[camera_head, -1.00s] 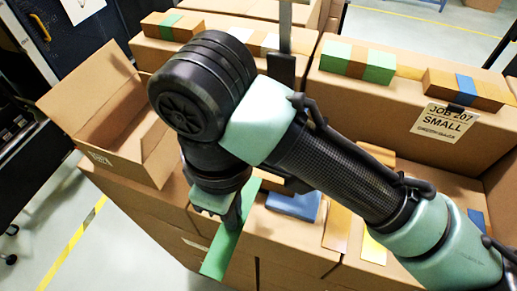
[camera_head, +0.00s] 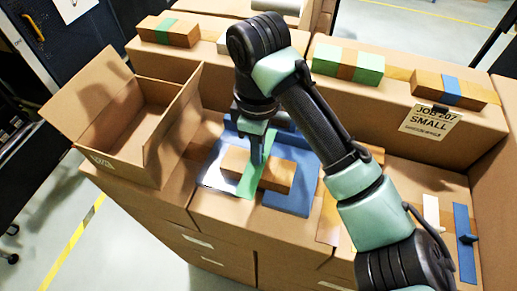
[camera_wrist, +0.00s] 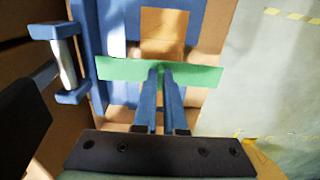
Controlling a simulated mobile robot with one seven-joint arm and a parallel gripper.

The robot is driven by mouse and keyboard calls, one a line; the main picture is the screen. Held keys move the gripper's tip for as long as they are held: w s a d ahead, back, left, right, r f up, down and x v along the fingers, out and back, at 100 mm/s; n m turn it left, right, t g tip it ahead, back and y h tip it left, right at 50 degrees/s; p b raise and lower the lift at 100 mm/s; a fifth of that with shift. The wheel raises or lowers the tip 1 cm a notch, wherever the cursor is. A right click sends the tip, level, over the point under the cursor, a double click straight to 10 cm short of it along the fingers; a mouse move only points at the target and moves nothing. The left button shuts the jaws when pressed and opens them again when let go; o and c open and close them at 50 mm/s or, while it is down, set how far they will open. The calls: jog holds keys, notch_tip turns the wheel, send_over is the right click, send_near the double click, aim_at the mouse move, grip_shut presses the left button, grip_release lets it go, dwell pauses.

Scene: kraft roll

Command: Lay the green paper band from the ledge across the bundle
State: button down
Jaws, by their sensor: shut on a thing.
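The bundle (camera_head: 279,176) is a stack of brown paper lying on a blue jig (camera_head: 290,202) in the middle of the carton top. It also shows in the wrist view (camera_wrist: 163,25). My gripper (camera_head: 257,158) is shut on the green paper band (camera_head: 249,182). In the wrist view my fingertips (camera_wrist: 160,72) pinch the band (camera_wrist: 196,74) near its middle, and it stretches out flat to both sides. The band passes crosswise over the bundle in both views. I cannot tell whether it touches the bundle. Part of the band is hidden behind my fingers.
An open carton (camera_head: 135,115) stands at the left. A blue tool (camera_head: 465,240) lies at the right.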

jog(key=shift+f, duration=0.55)
jog(key=shift+f, duration=0.2)
jog(key=c, duration=1)
grip_release()
jog(key=shift+r, duration=0.15)
